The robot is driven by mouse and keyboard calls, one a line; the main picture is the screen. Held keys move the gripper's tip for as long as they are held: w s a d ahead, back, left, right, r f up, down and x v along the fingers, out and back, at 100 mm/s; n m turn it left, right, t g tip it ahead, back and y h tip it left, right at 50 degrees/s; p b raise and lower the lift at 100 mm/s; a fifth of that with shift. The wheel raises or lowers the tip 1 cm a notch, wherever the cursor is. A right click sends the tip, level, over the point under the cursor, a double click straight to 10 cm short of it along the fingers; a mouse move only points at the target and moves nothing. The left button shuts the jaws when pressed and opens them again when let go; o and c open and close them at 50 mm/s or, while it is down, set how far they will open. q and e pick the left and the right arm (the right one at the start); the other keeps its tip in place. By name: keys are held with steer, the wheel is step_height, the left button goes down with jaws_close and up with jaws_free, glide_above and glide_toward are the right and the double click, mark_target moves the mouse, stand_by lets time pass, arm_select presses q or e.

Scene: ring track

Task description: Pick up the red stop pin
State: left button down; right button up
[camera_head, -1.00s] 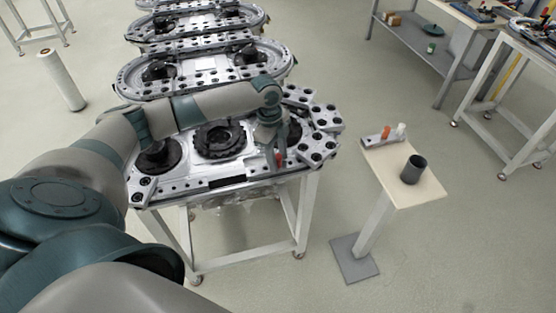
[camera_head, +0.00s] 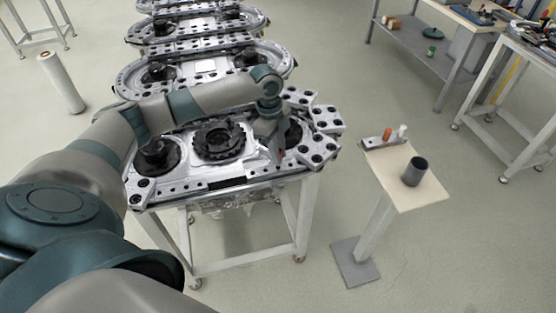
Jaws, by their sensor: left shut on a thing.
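The red stop pin (camera_head: 282,153) shows as a small red spot at my left gripper's fingertips, over the front right part of the nearest ring track (camera_head: 225,183). My left gripper (camera_head: 279,156) points down there and is shut on the pin. The fingers and wrist hide most of the pin, and I cannot tell whether its lower end is clear of the track. My right gripper is not in view.
A small pedestal table (camera_head: 420,192) stands to the right with a dark cup (camera_head: 414,171) and a small rack (camera_head: 375,142) holding an orange-red piece (camera_head: 387,134) and a white piece (camera_head: 402,131). More ring tracks (camera_head: 205,66) lie behind. Floor between is clear.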

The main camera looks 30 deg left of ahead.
arm_select(q)
steer(key=s+d+r+b, duration=0.4)
steer(key=s+d+r, duration=0.3)
steer(key=d+r, duration=0.1)
steer(key=shift+s+d, duration=0.25)
steer(key=shift+d, duration=0.25)
steer(key=shift+r, duration=0.1)
